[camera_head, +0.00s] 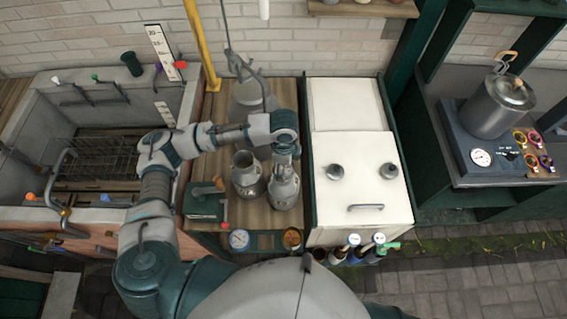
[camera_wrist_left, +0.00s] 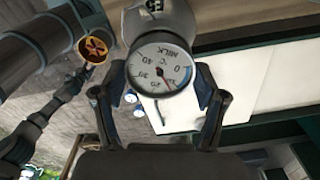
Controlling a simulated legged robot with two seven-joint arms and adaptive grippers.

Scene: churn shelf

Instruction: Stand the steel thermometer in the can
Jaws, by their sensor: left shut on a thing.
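My left gripper (camera_head: 285,152) points down over the wooden bench, above a grey milk can (camera_head: 284,190). In the left wrist view, the gripper (camera_wrist_left: 160,95) is shut on the thermometer, whose round white dial (camera_wrist_left: 161,68) marked "MILK" and "°C" sits between the fingers. Its stem is hidden behind the dial. A grey can body (camera_wrist_left: 160,18) with dark lettering lies just beyond the dial; whether the stem is inside it I cannot tell. A second, open-mouthed grey can (camera_head: 247,178) stands just left of the first. My right gripper is not in view.
A larger grey can (camera_head: 247,105) stands behind. A green box with a crank (camera_head: 205,199) is at the bench's left. A white cabinet (camera_head: 358,175) with two knobs adjoins on the right. A sink with a wire rack (camera_head: 100,150) is left. A steel pot (camera_head: 495,107) stands far right.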

